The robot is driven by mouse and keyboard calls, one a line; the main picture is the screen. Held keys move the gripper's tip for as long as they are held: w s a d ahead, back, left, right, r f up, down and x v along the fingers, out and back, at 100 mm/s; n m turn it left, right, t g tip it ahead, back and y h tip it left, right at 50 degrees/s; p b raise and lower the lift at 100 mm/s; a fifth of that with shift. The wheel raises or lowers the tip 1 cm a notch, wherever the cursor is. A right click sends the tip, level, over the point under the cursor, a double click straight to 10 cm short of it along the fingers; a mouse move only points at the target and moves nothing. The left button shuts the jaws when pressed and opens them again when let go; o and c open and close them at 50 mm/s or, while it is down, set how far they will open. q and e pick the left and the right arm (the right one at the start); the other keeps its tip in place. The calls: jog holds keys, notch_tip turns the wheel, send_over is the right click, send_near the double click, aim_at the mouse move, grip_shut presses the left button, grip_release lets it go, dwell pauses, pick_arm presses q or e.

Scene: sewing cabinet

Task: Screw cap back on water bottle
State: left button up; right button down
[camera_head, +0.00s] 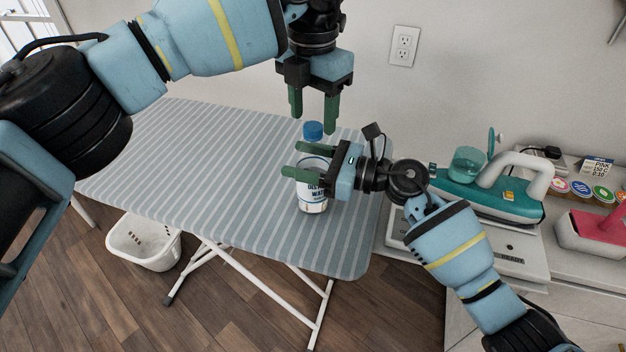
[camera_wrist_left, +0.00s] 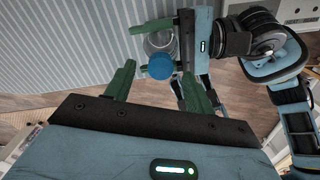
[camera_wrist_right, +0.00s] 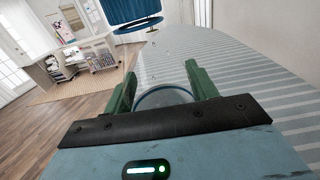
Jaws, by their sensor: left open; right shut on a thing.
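The clear water bottle (camera_head: 313,204) with a white label stands upright near the right end of the striped ironing board (camera_head: 215,150). My right gripper (camera_head: 291,160) is shut around the bottle's upper body from the right. In the left wrist view the cap (camera_wrist_left: 161,66) lies between the open fingers. The right wrist view shows the cap (camera_wrist_right: 132,12) large at the top.
A teal iron (camera_head: 500,195) and a pink-topped box (camera_head: 590,232) are on the white cabinet at right. A white basket (camera_head: 143,243) is on the floor below the board. The left part of the board is clear. A wall with an outlet (camera_head: 403,46) is behind.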

pick_arm(q)
notch_tip(320, 180, up, 10)
jog(key=shift+r, duration=0.2)
pick_arm(e)
jog(key=shift+c, duration=1.9)
grip_release()
jog(key=shift+d, duration=0.1)
pick_arm(q)
jog(key=shift+w+f+b, duration=0.15)
jog(key=shift+f+b, duration=0.15)
jog(key=shift+f, duration=0.45)
jog(key=shift+w+f+b, duration=0.15)
jog(key=shift+f+b, duration=0.15)
jog(key=shift+f, duration=0.45)
pick_arm(e)
jog(key=v, duration=0.7)
jog(key=shift+s+d, duration=0.15)
jog(key=shift+d, duration=0.1)
